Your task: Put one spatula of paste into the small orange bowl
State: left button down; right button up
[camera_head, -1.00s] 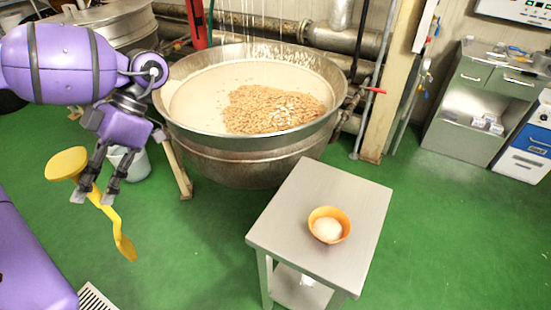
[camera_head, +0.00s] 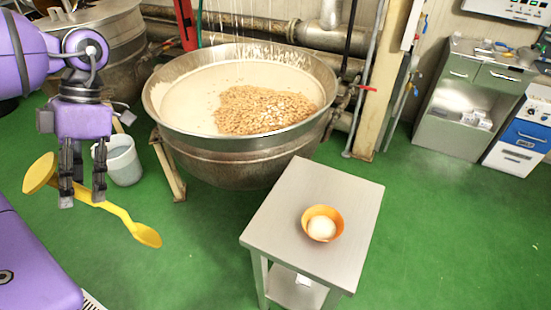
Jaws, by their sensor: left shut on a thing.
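My left gripper (camera_head: 83,198) is at the left, fingers pointing down, shut on the handle of a yellow spatula (camera_head: 117,213). One broad rounded end of the spatula is left of the fingers, and a smaller spoon-like end slants down to the right. The spatula is in the air, apart from kettle and bowl. The small orange bowl (camera_head: 333,234) stands upright on a grey metal table (camera_head: 281,205), with a pale white mass (camera_head: 321,228) inside. The large metal kettle (camera_head: 225,150) holds pale paste (camera_head: 190,103) with a heap of nuts (camera_head: 262,108). My right gripper is out of view.
A white bucket (camera_head: 124,162) stands on the green floor behind the gripper. Pipes and a post (camera_head: 378,90) rise behind the kettle. Grey cabinets (camera_head: 455,115) stand at the right. The floor left of the table is clear.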

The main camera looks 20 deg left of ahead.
pick_arm(q)
jog(key=shift+s+a+r+t+h, duration=0.15)
jog(key=shift+r+t+h, duration=0.35)
jog(key=shift+t+h, duration=0.5)
jog(key=t+h, duration=0.1)
jog(key=r+m+t+h, duration=0.1)
jog(key=shift+t+h, duration=0.3)
jog(key=shift+t, duration=0.1)
jog(key=t+h, duration=0.1)
jog(key=r+t+h, duration=0.1)
jog(key=m+t+h, duration=0.1)
jog(key=t+h, duration=0.1)
jog(key=shift+r, duration=0.35)
jog(key=shift+h, duration=0.3)
jog(key=shift+w+d, duration=0.2)
